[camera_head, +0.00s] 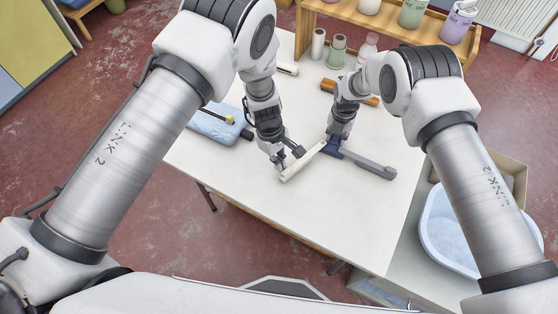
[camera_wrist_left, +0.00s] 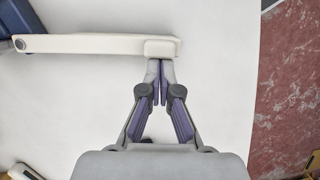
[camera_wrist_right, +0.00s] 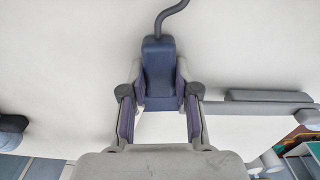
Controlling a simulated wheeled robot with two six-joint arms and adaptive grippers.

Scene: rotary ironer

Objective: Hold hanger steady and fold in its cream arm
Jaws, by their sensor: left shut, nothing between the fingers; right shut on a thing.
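The hanger lies on the white table, with a dark blue hub (camera_head: 333,151), a grey arm (camera_head: 370,165) out to the right and a cream arm (camera_head: 303,162) slanting to the lower left. My right gripper (camera_wrist_right: 158,98) is shut on the blue hub (camera_wrist_right: 158,70); the grey hook (camera_wrist_right: 172,14) sticks out beyond it. My left gripper (camera_wrist_left: 158,64) is shut and empty. Its tips are at the side of the cream arm's (camera_wrist_left: 95,44) end block; I cannot tell if they touch.
A blue folded bundle (camera_head: 212,128) lies at the table's left edge. Bottles (camera_head: 337,52) and a wooden piece (camera_head: 328,86) stand or lie at the back. A pale blue basin (camera_head: 450,240) is at the right. The table's front is clear.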

